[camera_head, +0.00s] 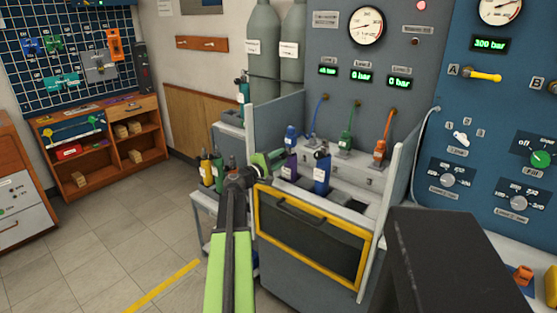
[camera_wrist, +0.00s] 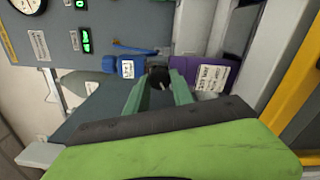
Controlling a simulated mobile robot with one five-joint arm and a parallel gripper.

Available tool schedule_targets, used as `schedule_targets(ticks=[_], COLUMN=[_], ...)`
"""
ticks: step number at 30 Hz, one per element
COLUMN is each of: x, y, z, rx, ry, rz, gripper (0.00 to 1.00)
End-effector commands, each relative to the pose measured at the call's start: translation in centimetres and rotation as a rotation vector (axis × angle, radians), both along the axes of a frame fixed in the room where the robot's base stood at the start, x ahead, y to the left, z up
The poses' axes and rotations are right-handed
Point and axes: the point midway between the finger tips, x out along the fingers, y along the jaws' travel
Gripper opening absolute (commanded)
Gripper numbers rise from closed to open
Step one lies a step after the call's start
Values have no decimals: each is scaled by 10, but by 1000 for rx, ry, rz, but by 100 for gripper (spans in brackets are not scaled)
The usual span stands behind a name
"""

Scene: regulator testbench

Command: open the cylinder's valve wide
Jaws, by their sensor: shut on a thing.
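A purple cylinder (camera_head: 290,168) with a white label stands in the bench's tray, and it shows on its side in the wrist view (camera_wrist: 212,70). My gripper (camera_head: 276,161) reaches in from the left, beside its top. In the wrist view my green fingers (camera_wrist: 160,88) are shut on a black valve knob (camera_wrist: 158,76) next to the purple cylinder. The knob's joint with the cylinder is partly hidden. A blue regulator (camera_head: 291,138) with a blue hose is close behind; its labelled blue body shows in the wrist view (camera_wrist: 124,67).
A blue cylinder (camera_head: 322,174) stands just right of the purple one. Several cylinders stand on a cart (camera_head: 205,207) at left. A grey side wall (camera_head: 275,113) and a yellow-framed front (camera_head: 312,235) bound the bench. Green (camera_head: 345,140) and orange (camera_head: 380,150) regulators stand behind.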

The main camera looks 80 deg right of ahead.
Motion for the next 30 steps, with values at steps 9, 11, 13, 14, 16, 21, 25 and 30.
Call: schedule_targets(ticks=[9,11,13,14,16,21,25,30], x=[0,0,0,0,0,0,5,24], y=[0,0,0,0,0,0,10,46], z=[0,0,0,0,0,0,0,0], rx=[1,1,1,1,0,0,1,0], ry=[0,0,0,0,0,0,0,0], rz=[0,0,0,0,0,0,2,3], gripper=[34,42,51,51,51,51,51,51])
